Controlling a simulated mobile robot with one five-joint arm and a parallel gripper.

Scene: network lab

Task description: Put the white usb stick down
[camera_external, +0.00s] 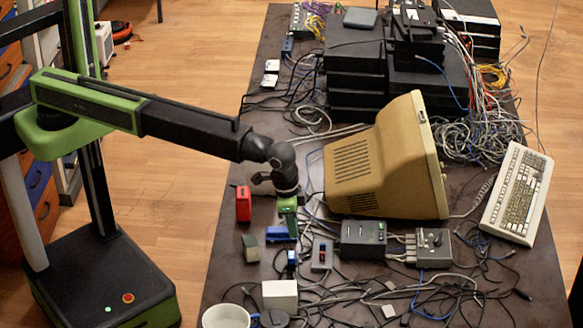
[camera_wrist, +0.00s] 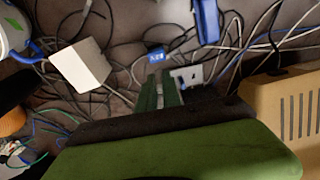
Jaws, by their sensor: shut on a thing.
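My gripper (camera_external: 288,213) points down over the dark table, near its left side, in the external view. Its green fingers (camera_wrist: 160,92) show in the wrist view, close together with a narrow pale sliver between them. The gripper is shut on the white usb stick, which the fingers mostly hide. I cannot tell whether the stick touches the table. A blue thing (camera_external: 280,233) lies just below and beside the fingertips in the external view.
A red box (camera_external: 243,203) stands left of my gripper, and a beige monitor (camera_external: 375,165) stands to the right. A white box (camera_external: 280,294) and a white mug (camera_external: 226,316) are at the front. Cables cover much of the table; bare table shows at its left edge.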

